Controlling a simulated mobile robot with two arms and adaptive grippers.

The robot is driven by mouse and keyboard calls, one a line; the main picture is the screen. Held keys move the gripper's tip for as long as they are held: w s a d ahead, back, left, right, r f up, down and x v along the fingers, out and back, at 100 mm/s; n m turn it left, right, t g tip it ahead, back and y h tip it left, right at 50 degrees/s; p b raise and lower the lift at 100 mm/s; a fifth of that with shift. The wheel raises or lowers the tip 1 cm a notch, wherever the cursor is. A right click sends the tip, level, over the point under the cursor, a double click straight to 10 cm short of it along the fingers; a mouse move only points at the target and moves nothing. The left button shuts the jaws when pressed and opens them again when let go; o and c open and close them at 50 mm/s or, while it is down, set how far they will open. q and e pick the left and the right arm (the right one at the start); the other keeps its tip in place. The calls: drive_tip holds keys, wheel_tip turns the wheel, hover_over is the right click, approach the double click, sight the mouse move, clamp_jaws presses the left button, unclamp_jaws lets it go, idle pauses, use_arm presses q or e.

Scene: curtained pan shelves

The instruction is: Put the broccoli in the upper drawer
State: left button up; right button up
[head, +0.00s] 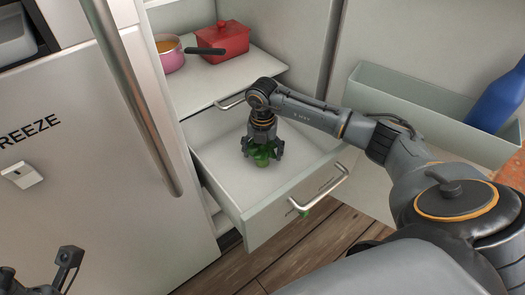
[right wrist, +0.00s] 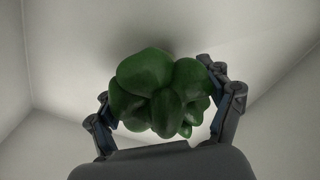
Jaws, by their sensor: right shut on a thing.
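The green broccoli (head: 262,160) is inside the pulled-out upper drawer (head: 215,165), over its white floor. My right gripper (head: 263,151) reaches down into the drawer from above and is shut on the broccoli. In the right wrist view the broccoli (right wrist: 160,92) sits between the two fingers, close over the drawer floor; whether it touches the floor I cannot tell. My left gripper (head: 38,268) shows only in part at the lower left of the head view, its fingers apart, nothing seen between them.
A pink pot (head: 170,58) and a red lidded pan (head: 223,40) stand on the shelf above the drawer. A blue bottle (head: 497,100) is in a grey-green bin (head: 400,92) at right. The fridge door (head: 90,150) is at left.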

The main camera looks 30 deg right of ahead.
drive_tip(key=shift+f, duration=0.2)
idle(0.5)
drive_tip(key=o, duration=1.6)
drive_tip(key=shift+c, duration=0.2)
wheel_tip(320, 180, up, 12)
clamp_jaws()
idle(0.5)
drive_tip(key=shift+f, duration=0.1)
idle(0.3)
